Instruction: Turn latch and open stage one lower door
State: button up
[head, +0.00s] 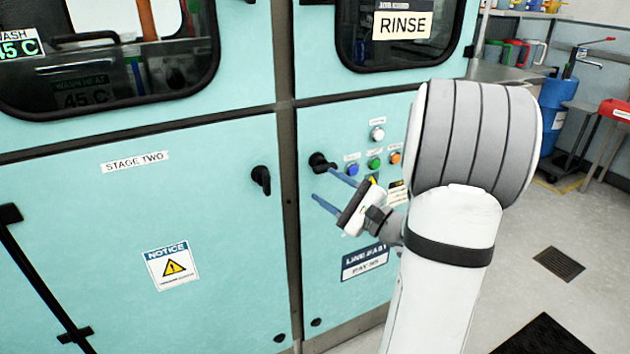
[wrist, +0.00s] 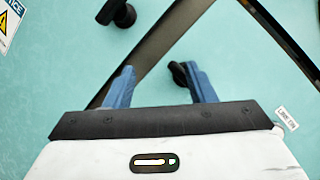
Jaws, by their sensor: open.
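My gripper (head: 322,184) is open in front of the teal panel (head: 340,250) right of the dark vertical seam. Its two blue fingers point at the panel. A black turn latch (head: 320,161) sits at that panel's upper left, right by the upper fingertip. In the wrist view the latch (wrist: 179,72) shows between the fingers, close against or just behind the right finger; contact cannot be told. The left panel is marked STAGE TWO (head: 135,162) and has its own black latch (head: 261,180). Both panels look shut. No stage one label shows.
Several coloured buttons (head: 374,162) sit just right of the latch, near my gripper. A NOTICE sticker (head: 171,265) is on the left panel.

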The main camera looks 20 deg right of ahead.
aim_at(324, 164)
jog(key=shift+w+d+r+m+t+h, duration=0.25)
jog(key=shift+w+d+m+t+h, duration=0.1)
jog(key=shift+w, duration=0.85)
jog(key=shift+w+d+r+m+t+h, duration=0.2)
jog(key=shift+w+m+t+h, duration=0.15)
jog(key=shift+w, duration=0.85)
jog(key=shift+w+d+r+m+t+h, duration=0.2)
jog(key=shift+w+d+r+m+h, duration=0.15)
jog(key=shift+w, duration=0.85)
jog(key=shift+f, duration=0.1)
